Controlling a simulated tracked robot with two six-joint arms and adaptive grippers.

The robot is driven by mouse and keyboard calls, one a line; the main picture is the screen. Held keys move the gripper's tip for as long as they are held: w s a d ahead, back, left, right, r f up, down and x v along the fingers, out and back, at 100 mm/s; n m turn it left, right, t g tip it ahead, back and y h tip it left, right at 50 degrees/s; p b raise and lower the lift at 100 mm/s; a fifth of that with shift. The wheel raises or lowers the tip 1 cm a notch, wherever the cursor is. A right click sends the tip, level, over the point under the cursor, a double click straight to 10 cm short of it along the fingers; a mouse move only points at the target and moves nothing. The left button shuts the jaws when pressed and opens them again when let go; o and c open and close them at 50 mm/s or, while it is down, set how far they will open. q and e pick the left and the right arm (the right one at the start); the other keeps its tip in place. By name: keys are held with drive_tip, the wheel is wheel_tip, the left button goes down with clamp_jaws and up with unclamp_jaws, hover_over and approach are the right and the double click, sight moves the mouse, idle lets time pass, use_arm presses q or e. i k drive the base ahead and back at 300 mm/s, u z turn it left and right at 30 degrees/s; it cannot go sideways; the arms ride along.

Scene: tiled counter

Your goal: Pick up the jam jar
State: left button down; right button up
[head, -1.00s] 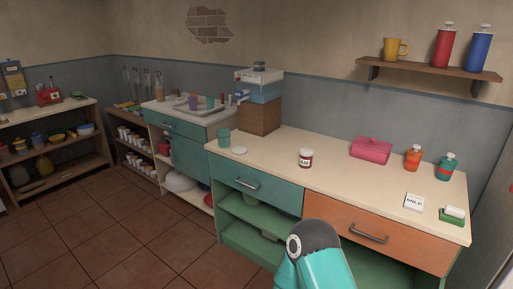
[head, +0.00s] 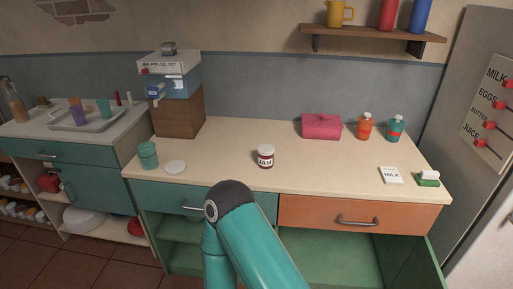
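The jam jar (head: 265,156) stands upright on the cream counter (head: 320,165), near its middle. It is small and dark red, with a white lid and a white label reading "JAM". A teal arm link of mine rises from the bottom of the head view, in front of the counter and below the jar. Its dark rounded joint is nearest the counter edge and does not cover the jar. Neither gripper shows in the head view, so I cannot see their fingers. Nothing is seen touching the jar.
A pink box (head: 321,127), bottles (head: 364,127), a milk card (head: 391,175) and a sponge (head: 428,179) are to the right. Counter around the jar is clear.

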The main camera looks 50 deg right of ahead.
sight(265, 152)
drive_tip(key=z, duration=0.55)
drive_tip(key=i, duration=1.45)
drive_tip(key=z, duration=0.75)
drive_tip(key=k, duration=0.75)
drive_tip(key=z, duration=0.2)
drive_tip(key=i, duration=0.85)
drive_tip(key=u, duration=0.1)
